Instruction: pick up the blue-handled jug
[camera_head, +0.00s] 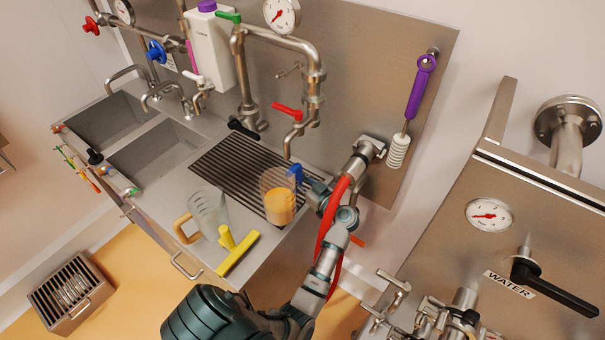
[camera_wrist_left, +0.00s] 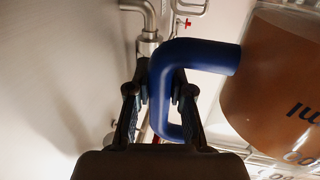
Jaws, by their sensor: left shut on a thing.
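The blue-handled jug (camera_head: 278,198) is clear with orange contents and looks upright at the right end of the drain grate. Its blue handle (camera_head: 296,172) faces right, towards my left gripper (camera_head: 307,182). In the left wrist view the handle (camera_wrist_left: 205,54) passes between the two fingers of the left gripper (camera_wrist_left: 158,90), and the jug's orange-brown side (camera_wrist_left: 275,85) fills the right. My left gripper is shut on the blue handle. I cannot tell whether the jug's base touches the grate. My right gripper is not in view.
A steel cabinet with a black lever (camera_head: 552,285) is at right.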

